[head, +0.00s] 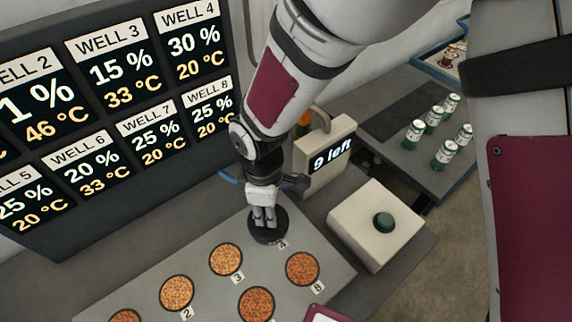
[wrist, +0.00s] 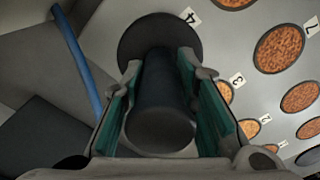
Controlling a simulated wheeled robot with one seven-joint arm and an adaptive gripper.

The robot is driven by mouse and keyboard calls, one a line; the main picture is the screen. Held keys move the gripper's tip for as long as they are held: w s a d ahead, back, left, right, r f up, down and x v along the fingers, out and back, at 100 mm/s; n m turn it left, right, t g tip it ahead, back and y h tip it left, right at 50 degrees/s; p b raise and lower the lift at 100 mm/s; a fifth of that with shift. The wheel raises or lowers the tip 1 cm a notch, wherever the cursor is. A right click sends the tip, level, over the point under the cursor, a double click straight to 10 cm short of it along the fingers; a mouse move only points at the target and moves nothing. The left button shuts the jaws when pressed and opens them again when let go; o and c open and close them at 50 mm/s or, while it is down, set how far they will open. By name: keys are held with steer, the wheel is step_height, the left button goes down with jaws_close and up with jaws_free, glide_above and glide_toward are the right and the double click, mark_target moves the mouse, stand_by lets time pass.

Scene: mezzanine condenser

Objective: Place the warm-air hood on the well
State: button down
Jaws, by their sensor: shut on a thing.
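The warm-air hood is a black round disc (head: 268,236) with a thick dark cylindrical handle (wrist: 160,120). My gripper (head: 264,222) is shut on this handle, with green-padded fingers on both sides of it in the wrist view. The hood's disc (wrist: 160,32) is beside the label 4 (wrist: 191,17), over the place of well 4, which is hidden beneath it. The disc looks level and at or very close to the plate; I cannot tell whether it touches. Well 3 (head: 226,259) and well 2 (head: 177,292) are uncovered and hold orange-brown grains.
The grey plate (head: 330,274) also has well 8 (head: 302,268). A display board (head: 120,90) reads 30 % and 20 °C for well 4. A "9 left" box (head: 325,160) and a box with a green button (head: 383,222) stand to the right. Several bottles (head: 445,154) stand beyond.

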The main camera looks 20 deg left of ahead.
steer(key=shift+f, duration=0.1)
steer(key=c, duration=1.3)
jaws_free()
